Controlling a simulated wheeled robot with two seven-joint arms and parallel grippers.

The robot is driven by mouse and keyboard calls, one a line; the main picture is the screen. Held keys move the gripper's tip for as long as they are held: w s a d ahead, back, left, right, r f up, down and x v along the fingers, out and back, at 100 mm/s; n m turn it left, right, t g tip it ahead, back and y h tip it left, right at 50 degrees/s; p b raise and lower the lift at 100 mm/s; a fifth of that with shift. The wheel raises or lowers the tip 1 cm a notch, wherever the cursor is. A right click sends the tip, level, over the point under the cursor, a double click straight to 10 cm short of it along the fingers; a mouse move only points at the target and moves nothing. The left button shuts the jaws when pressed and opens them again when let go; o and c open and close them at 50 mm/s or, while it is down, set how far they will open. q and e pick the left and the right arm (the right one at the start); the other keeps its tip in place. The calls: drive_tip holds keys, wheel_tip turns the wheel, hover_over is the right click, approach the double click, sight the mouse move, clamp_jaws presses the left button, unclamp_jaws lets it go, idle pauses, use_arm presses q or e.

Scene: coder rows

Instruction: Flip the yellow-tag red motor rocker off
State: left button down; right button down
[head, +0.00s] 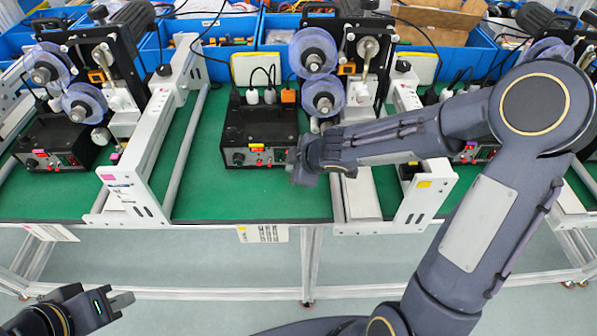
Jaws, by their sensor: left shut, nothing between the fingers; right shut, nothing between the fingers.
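The black control box (259,132) with the yellow tag (257,147) stands on the green bench at the centre. My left gripper (123,298) is shut and empty, low in front of the bench at the lower left.
Another black box with a pink tag (40,152) stands at left. Blue bins line the back. Bare green bench (260,195) lies before the box.

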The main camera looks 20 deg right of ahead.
drive_tip(key=shift+w+d+r+p, duration=0.15)
drive_tip(key=shift+w+p, duration=0.05)
drive_tip(key=shift+w, duration=0.2)
drive_tip(key=shift+w+d+r+p, duration=0.1)
drive_tip(key=shift+w+r+p, duration=0.1)
drive_tip(key=shift+w, duration=0.15)
drive_tip(key=shift+w+f, duration=0.1)
drive_tip(key=shift+w, duration=0.1)
drive_tip(key=p, duration=0.2)
drive_tip(key=r+p, duration=0.1)
drive_tip(key=p, duration=0.1)
drive_tip(key=shift+w+d+r+g, duration=0.1)
drive_tip(key=shift+w+g, duration=0.15)
drive_tip(key=shift+g, duration=0.05)
drive_tip(key=shift+w+f, duration=0.1)
drive_tip(key=shift+f, duration=0.4)
drive_tip(key=shift+r+p, duration=0.6)
drive_tip(key=shift+r, duration=0.3)
